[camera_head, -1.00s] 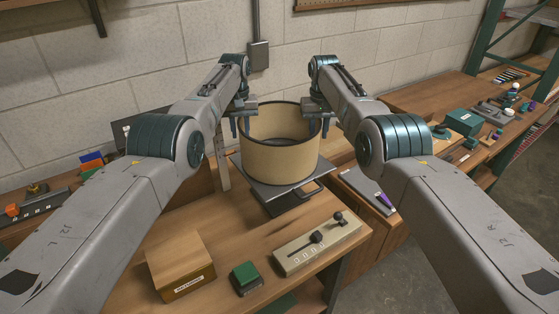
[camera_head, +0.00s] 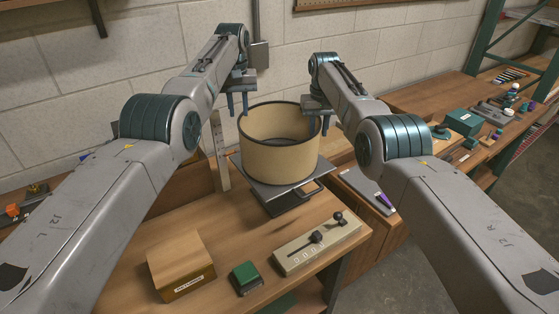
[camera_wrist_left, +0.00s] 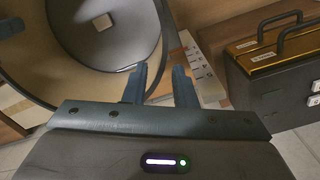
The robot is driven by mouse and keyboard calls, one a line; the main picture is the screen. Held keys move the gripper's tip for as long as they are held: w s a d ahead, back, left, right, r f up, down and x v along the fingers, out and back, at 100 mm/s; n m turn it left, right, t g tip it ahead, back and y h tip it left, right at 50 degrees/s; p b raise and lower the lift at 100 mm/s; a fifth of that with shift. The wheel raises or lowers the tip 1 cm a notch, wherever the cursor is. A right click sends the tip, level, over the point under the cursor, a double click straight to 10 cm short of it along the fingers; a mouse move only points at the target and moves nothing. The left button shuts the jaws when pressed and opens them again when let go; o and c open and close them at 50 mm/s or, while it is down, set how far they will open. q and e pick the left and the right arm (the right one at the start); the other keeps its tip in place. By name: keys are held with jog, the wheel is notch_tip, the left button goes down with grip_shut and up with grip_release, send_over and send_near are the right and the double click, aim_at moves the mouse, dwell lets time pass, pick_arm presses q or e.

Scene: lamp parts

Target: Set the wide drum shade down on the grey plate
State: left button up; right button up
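The wide drum shade (camera_head: 281,158), tan with a dark rim, sits upright on the grey plate (camera_head: 268,193). My right gripper (camera_head: 318,118) is at the right side of the shade's rim. Its fingers are partly hidden, so whether it still grips the rim is unclear.
A cardboard box (camera_head: 181,266), a green block (camera_head: 246,277) and a beige panel with black levers (camera_head: 318,243) stand on the near bench. The left wrist view shows a dark case with a handle (camera_wrist_left: 275,60).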

notch_tip(320, 180, up, 7)
jog(key=shift+f, duration=0.1)
jog(key=shift+f, duration=0.1)
dwell(0.5)
